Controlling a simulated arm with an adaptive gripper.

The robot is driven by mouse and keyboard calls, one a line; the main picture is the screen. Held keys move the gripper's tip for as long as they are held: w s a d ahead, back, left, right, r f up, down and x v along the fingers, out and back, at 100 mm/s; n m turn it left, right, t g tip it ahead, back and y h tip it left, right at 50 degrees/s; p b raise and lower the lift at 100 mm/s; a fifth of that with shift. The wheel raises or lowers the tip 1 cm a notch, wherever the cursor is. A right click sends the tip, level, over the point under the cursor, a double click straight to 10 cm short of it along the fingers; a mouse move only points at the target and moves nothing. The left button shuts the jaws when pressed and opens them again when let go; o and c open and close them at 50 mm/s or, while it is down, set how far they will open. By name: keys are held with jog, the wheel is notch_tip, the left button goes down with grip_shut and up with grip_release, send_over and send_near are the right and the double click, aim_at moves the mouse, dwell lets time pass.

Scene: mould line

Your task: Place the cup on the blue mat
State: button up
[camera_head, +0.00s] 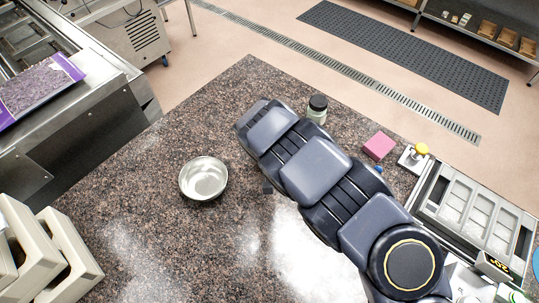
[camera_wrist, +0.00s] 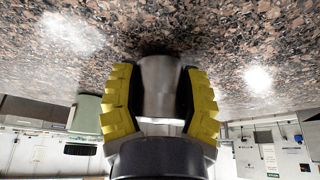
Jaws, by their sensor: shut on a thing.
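My gripper (camera_wrist: 160,105) has yellow ribbed fingers and is shut on a grey metal cup (camera_wrist: 158,82) in the wrist view. The cup's far end is close to the granite counter, with a dark shadow by it; I cannot tell if it touches. In the head view my arm hides the cup and nearly all of the gripper. No blue mat shows clearly. A blue rounded edge (camera_head: 535,264) is cut off at the right border of the head view; I cannot tell if it is the mat.
A steel bowl (camera_head: 203,178) stands on the granite counter (camera_head: 150,215), left of my arm. A green jar with a black lid (camera_head: 317,110), a pink block (camera_head: 379,146), a yellow-knobbed device (camera_head: 420,151) and a metal mould tray (camera_head: 470,208) lie beyond and right.

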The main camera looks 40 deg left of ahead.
jog(key=shift+f, duration=0.2)
jog(key=o, duration=1.1)
jog(key=shift+f, duration=0.1)
jog(key=shift+v, duration=3.95)
jog(key=shift+s+a, duration=0.1)
